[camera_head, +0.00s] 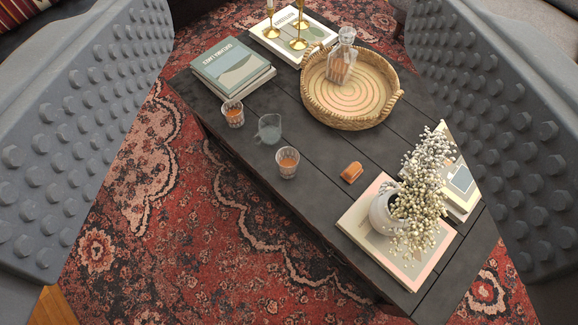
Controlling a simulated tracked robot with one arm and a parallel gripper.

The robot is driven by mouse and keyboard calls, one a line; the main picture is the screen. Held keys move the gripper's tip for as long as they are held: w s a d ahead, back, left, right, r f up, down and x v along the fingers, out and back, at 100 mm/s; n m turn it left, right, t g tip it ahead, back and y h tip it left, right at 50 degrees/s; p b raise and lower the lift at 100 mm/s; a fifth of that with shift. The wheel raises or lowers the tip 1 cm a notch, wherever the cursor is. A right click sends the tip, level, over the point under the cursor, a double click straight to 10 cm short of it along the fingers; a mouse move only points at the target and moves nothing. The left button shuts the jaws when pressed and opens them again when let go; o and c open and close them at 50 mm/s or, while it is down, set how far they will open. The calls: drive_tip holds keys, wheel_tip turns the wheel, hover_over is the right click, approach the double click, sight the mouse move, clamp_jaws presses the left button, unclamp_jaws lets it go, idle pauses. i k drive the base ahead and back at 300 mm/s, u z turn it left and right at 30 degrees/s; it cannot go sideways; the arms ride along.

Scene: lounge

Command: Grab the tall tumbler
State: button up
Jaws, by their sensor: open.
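A clear glass tumbler (288,161) with amber drink stands upright near the left long edge of the dark coffee table (325,150). A second, similar tumbler (232,113) with amber drink stands farther back, by the books. A greyish clear glass (269,129) with what looks like a handle stands between them. I cannot tell for sure which is the tall tumbler; the nearest looks slightly taller. My gripper (290,135) is open, its two studded grey fingers wide at the left and right of the picture. Nothing is between them up close; the table lies well beyond.
A woven tray (311,101) holds a glass decanter (341,62). Stacked books (232,66), brass candlesticks (299,30) on a book, and a white vase (384,212) with flowers on a book surround the glasses. A small brown object (351,172) lies nearby. Patterned rug (150,230) covers the floor.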

sight(288, 158)
drive_tip(key=k, duration=1.3)
drive_tip(key=u, duration=0.45)
drive_tip(key=i, duration=1.65)
drive_tip(key=u, duration=0.3)
